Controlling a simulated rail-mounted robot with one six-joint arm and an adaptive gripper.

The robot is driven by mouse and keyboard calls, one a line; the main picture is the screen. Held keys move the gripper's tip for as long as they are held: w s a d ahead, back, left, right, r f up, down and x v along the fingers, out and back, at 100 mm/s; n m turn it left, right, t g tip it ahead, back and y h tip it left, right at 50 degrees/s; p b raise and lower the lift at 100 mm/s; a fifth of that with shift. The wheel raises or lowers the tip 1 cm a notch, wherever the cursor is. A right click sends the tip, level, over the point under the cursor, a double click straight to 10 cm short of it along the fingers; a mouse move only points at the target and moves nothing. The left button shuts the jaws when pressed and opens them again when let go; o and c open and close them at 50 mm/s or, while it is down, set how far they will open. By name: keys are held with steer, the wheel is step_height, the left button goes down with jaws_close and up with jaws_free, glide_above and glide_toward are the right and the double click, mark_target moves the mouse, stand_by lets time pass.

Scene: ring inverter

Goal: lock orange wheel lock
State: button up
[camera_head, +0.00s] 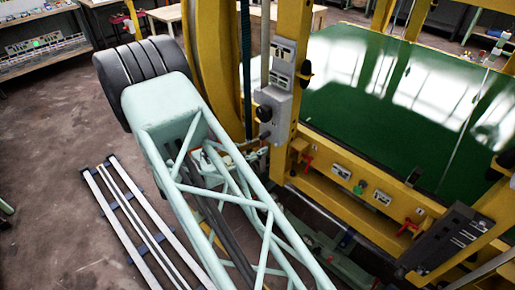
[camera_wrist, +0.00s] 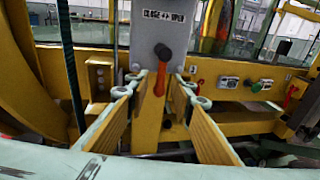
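An orange lever (camera_wrist: 160,79) hangs upright, pointing down, below a dark round knob on a grey panel (camera_wrist: 152,22) marked close and open. My gripper (camera_wrist: 165,88) is open in the wrist view, with one finger on each side of the lever and a gap on both sides. I cannot tell how deep the lever sits between the fingertips. The grey panel also shows in the head view (camera_head: 279,92), on a yellow post. My arm hides the lever there, and most of the gripper.
A red lever (camera_head: 308,163) sits on the yellow frame right of the post, and another (camera_head: 408,228) farther right. Small switch plates (camera_head: 341,171) lie between them. A black control box (camera_head: 447,240) is at lower right. A green glossy panel (camera_head: 390,90) lies behind.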

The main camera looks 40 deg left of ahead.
steer(key=v, duration=1.1)
steer(key=shift+s, duration=0.3)
stand_by(0.4)
